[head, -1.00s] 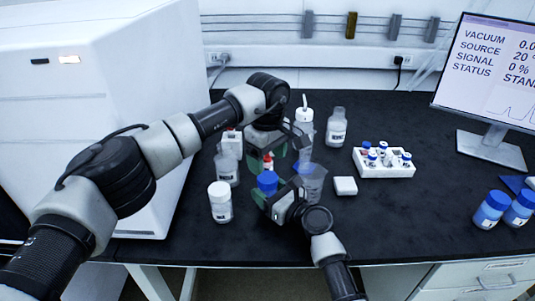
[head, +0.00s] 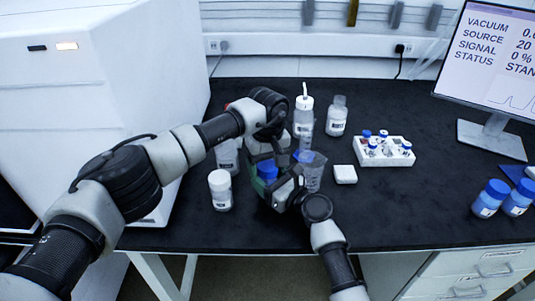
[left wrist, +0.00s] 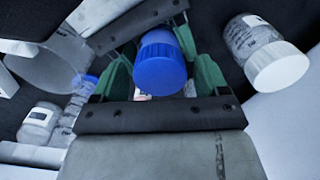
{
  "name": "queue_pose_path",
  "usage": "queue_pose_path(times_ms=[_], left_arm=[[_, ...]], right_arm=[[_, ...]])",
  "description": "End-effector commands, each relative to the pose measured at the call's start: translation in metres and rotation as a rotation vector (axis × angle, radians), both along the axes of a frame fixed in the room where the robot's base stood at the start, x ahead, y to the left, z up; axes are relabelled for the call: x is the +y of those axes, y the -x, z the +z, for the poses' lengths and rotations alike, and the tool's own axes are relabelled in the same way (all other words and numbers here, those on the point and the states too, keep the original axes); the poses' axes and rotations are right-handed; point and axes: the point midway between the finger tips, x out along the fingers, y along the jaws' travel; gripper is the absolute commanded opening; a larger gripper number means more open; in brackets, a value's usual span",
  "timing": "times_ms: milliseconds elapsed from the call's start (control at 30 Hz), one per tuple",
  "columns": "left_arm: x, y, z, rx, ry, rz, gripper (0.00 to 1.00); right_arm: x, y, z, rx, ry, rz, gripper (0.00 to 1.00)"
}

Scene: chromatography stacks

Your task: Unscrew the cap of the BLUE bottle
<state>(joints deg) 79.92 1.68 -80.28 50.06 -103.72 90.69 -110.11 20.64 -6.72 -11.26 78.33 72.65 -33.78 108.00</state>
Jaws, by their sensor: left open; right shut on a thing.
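The blue-capped bottle (head: 267,171) stands near the table's front, mostly hidden by my two grippers. My left gripper (head: 265,160) comes down over it from above. In the left wrist view the blue cap (left wrist: 160,62) sits between the green finger pads of the open left gripper (left wrist: 158,55), with a small gap visible beside it. My right gripper (head: 270,187) reaches in from the lower right and is shut on the bottle below the cap. The bottle's body and the right fingertips are largely hidden.
A white-capped bottle (head: 221,190) stands close on the left. A clear beaker (head: 313,174) is just right of the grippers, with bottles behind. A white block (head: 345,174) and vial rack (head: 384,154) lie further right. The front middle is clear.

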Motion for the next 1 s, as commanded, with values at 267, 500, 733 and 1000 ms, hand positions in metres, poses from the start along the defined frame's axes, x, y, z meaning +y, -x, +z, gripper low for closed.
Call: queue_pose_path(times_ms=[267,500,733,1000], left_arm=[[-0.0001,-0.0001,-0.0032,-0.001,0.000,0.001,0.74],[-0.0001,-0.0001,-0.0030,-0.001,0.000,0.001,0.44],[0.0001,-0.0002,-0.0028,-0.001,0.001,0.028,0.26],[0.0002,-0.0001,-0.0026,-0.002,0.000,0.496,0.26]], right_arm=[[-0.0001,0.0000,-0.0004,0.001,0.001,0.000,0.00],[-0.0001,0.0000,-0.0004,0.001,0.001,0.000,0.00],[-0.0001,0.0000,-0.0004,0.001,0.001,0.000,0.00],[-0.0001,0.0000,-0.0004,0.001,0.001,0.000,0.00]])
